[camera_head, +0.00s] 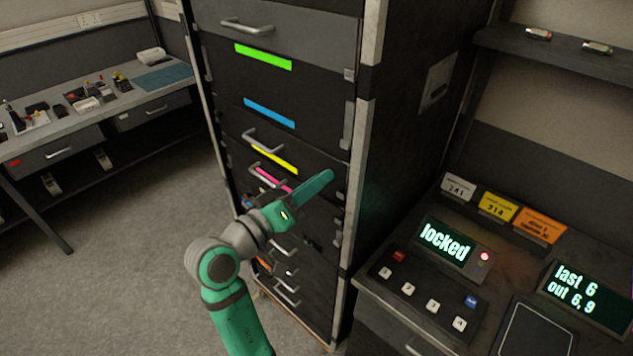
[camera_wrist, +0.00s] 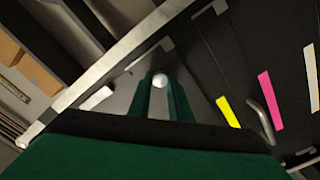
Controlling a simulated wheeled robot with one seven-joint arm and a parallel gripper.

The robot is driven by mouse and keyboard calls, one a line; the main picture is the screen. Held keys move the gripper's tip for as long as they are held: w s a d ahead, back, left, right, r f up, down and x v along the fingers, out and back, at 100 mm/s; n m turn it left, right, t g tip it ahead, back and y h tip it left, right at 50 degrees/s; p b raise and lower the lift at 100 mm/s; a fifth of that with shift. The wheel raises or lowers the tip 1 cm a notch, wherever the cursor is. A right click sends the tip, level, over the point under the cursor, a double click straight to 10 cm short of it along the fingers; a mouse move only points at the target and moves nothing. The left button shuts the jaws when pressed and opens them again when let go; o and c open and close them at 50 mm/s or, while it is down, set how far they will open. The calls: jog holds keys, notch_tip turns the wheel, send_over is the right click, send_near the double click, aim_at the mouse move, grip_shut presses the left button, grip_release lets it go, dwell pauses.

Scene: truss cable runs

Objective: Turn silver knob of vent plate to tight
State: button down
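A small round silver knob (camera_wrist: 160,81) shows in the wrist view at the tips of my gripper's two green fingers. My gripper (camera_wrist: 160,87) has one finger on each side of the knob. I cannot tell whether the fingers press on it or stand just apart. A grey surface lies behind the knob, but I cannot make out the edges of the vent plate. In the head view my gripper (camera_head: 330,176) reaches to the right front edge of the tall dark drawer cabinet (camera_head: 335,80). The knob is not visible there.
Drawers with yellow (camera_head: 275,160) and pink (camera_head: 273,178) labels and bar handles sit close to my gripper. A control desk with a "locked" display (camera_head: 446,243) stands to the right. A workbench (camera_head: 90,125) with small items is at the left. The carpet between is clear.

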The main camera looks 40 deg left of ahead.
jog(key=shift+m, duration=8.9)
jog(key=c, duration=1.6)
grip_release()
jog(key=shift+s, duration=0.1)
jog(key=s, duration=1)
jog(key=shift+s+a, duration=0.35)
